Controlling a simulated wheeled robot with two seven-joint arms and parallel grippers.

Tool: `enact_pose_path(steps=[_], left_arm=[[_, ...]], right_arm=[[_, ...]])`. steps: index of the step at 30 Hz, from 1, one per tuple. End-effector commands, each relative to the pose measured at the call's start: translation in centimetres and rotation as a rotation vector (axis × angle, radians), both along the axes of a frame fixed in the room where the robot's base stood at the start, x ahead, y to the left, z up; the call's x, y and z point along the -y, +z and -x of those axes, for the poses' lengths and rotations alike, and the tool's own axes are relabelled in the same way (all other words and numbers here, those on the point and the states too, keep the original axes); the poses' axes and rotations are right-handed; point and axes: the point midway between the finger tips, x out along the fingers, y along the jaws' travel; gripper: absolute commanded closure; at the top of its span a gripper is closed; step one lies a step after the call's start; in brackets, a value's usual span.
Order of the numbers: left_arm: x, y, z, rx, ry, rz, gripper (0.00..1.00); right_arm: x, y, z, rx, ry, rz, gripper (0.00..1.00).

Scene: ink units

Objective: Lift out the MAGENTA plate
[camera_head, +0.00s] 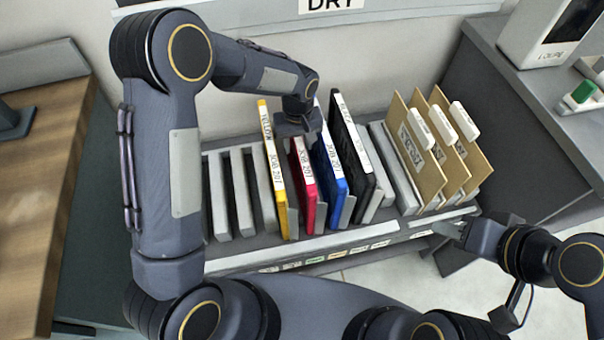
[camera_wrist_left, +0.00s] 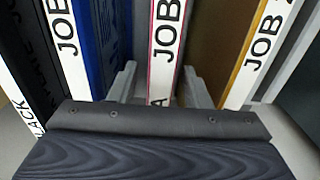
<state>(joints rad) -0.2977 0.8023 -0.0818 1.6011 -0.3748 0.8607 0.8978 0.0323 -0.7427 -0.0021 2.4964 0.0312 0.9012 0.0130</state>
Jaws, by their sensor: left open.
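The magenta plate (camera_head: 304,186) stands upright in a slotted rack (camera_head: 232,264), between the yellow plate (camera_head: 271,165) and the blue plate (camera_head: 328,175). A white label strip runs along its edge. My left gripper (camera_head: 298,132) is over the top of the magenta plate. In the left wrist view the magenta plate (camera_wrist_left: 165,50) shows between the two fingers of my left gripper (camera_wrist_left: 160,88), which are open, one on each side with gaps. Its lower part is hidden by the gripper body. My right gripper (camera_head: 452,230) is by the rack's front right corner, away from the plates.
A black plate (camera_head: 350,150) stands right of the blue one. Several tan folders (camera_head: 420,150) with white tabs fill the rack's right end. Slots at the rack's left are empty. A wooden table (camera_head: 45,170) is at left and a grey counter (camera_head: 570,130) at right.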

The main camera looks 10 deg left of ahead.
Motion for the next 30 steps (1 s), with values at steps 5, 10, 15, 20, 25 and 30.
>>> enact_pose_path(steps=[5,10,15,20,25,30], left_arm=[[0.0,0.0,0.0,0.000,0.000,0.000,0.75],[0.0,0.0,0.0,0.000,0.000,0.000,0.97],[0.0,0.1,0.0,0.001,0.000,0.001,1.00],[0.0,1.1,0.0,0.001,0.000,0.001,1.00],[0.1,3.2,-0.1,0.002,0.000,0.001,1.00],[0.1,5.3,0.0,0.002,0.000,0.001,1.00]], right_arm=[[0.0,0.0,0.0,0.000,0.000,0.000,0.64],[0.0,0.0,0.0,0.000,0.000,0.000,0.64],[0.0,0.1,0.0,0.000,0.000,0.000,0.64],[0.0,0.8,0.0,0.000,0.000,0.000,0.64],[0.0,2.3,0.0,0.000,0.000,0.000,0.64],[0.0,3.7,0.0,0.000,0.000,0.000,0.64]])
